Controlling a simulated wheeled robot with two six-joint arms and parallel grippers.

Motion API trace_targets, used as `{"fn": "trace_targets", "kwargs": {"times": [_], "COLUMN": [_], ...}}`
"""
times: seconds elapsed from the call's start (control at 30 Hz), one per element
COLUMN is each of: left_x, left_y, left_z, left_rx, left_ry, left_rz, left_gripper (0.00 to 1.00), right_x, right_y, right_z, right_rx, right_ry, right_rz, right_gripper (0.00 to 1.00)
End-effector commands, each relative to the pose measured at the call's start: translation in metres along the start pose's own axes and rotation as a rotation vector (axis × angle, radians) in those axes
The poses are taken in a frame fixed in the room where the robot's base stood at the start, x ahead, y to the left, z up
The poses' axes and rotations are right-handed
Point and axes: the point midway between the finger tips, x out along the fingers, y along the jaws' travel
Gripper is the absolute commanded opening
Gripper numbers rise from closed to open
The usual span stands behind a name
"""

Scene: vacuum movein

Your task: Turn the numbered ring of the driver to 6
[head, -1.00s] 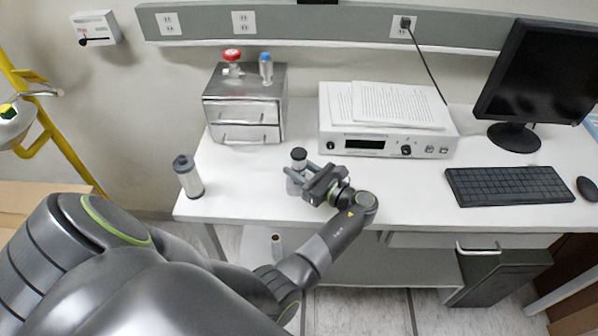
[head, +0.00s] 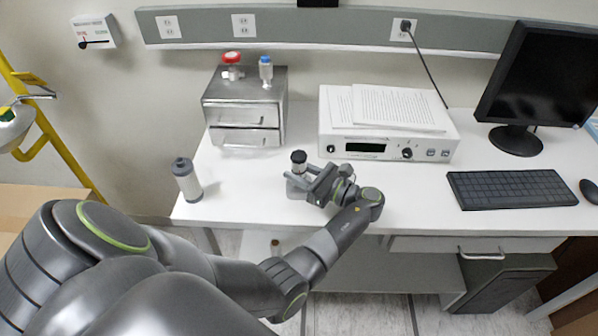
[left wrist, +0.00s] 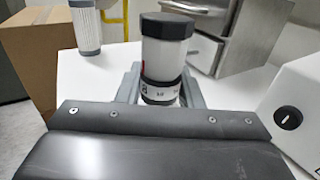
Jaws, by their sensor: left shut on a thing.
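The driver (head: 299,160) stands upright on the white bench, with a dark cap and a pale body. It also shows in the left wrist view (left wrist: 163,58), where its white numbered ring (left wrist: 160,91) sits low on the body. Dark figures show on the ring, one like an 8 and one like 10, but I cannot read them surely. My left gripper (head: 300,182) comes from the right and is shut on the driver at ring height, one finger on each side. The driver's lower part is hidden by the gripper. My right gripper is not in view.
A capped filter cylinder (head: 187,180) stands near the bench's left edge. A steel drawer box (head: 243,115) with two valves on top is behind the driver. A white instrument (head: 388,148) with papers is behind right. A keyboard (head: 513,187) lies right. Bench around the driver is clear.

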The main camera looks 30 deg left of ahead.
Motion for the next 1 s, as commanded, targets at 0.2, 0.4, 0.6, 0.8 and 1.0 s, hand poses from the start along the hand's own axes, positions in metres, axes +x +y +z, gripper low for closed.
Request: {"fn": "trace_targets", "kwargs": {"times": [0.2, 0.4, 0.6, 0.8, 1.0], "left_x": [0.0002, 0.0002, 0.0002, 0.0002, 0.0001], "left_y": [-0.0002, -0.0002, -0.0002, -0.0001, -0.0001], "left_z": [0.0004, 0.0003, 0.0003, 0.0002, 0.0002], "left_rx": [-0.001, -0.001, -0.001, 0.000, 0.000], "left_ry": [-0.001, -0.001, -0.001, -0.001, -0.001], "left_rz": [0.001, 0.001, 0.001, 0.000, 0.000], "left_gripper": [0.11, 0.11, 0.11, 0.11, 0.37], "right_x": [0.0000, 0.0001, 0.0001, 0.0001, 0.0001], "right_y": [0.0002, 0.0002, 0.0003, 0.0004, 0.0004], "right_z": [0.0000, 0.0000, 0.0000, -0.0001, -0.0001], "right_rx": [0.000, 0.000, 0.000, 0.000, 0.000], "right_ry": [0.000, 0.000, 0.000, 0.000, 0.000], "right_rz": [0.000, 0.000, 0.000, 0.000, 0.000], "right_gripper": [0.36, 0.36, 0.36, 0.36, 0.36]}}
